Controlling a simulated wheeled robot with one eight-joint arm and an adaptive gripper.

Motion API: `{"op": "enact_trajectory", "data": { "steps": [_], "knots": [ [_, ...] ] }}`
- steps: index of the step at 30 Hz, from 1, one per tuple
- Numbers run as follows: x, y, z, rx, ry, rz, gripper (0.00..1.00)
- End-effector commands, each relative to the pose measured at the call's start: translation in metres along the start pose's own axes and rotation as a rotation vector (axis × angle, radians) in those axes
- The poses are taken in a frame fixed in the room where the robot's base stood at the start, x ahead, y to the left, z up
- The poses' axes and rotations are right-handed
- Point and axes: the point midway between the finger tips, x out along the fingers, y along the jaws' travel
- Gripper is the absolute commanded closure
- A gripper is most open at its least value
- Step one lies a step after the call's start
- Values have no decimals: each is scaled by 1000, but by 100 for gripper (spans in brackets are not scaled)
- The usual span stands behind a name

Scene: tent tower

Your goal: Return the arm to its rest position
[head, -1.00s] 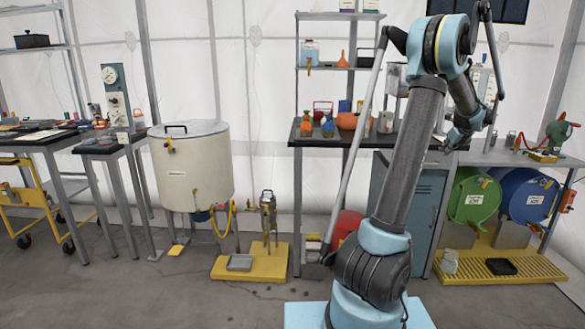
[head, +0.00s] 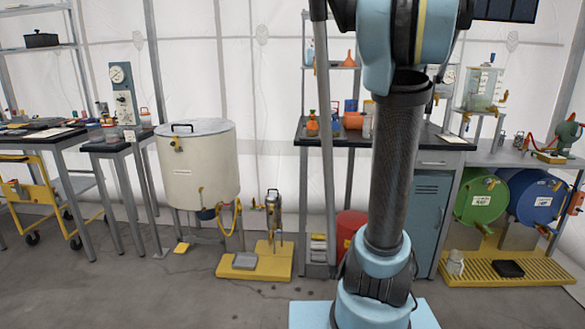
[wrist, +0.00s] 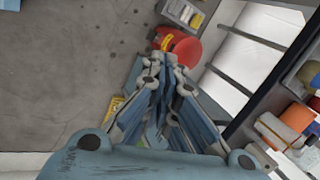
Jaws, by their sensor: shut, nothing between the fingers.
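My gripper (wrist: 166,85) shows in the wrist view, with its fingers drawn together and nothing between them. It points down past the bench toward the concrete floor. In the head view my arm stands upright right of the middle, in front of the bench. The gripper itself is out of the head view, beyond the top edge or hidden behind my arm.
A black-topped bench (head: 437,137) with a blue cabinet stands behind my arm. A red container (head: 350,228) is on the floor beneath it; it also shows in the wrist view (wrist: 186,50). A cream tank (head: 197,172) stands left. Green (head: 481,198) and blue drums (head: 537,198) stand right.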

Motion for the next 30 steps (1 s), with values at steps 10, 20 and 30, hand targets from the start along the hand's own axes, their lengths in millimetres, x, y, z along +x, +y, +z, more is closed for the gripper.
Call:
{"op": "enact_trajectory", "data": {
  "steps": [10, 20, 30],
  "knots": [
    [5, 93, 92, -506, -20, 94, 100],
    [23, 191, 145, -986, -55, 177, 100],
    [46, 265, 166, -1355, -91, 238, 100]
  ]
}}
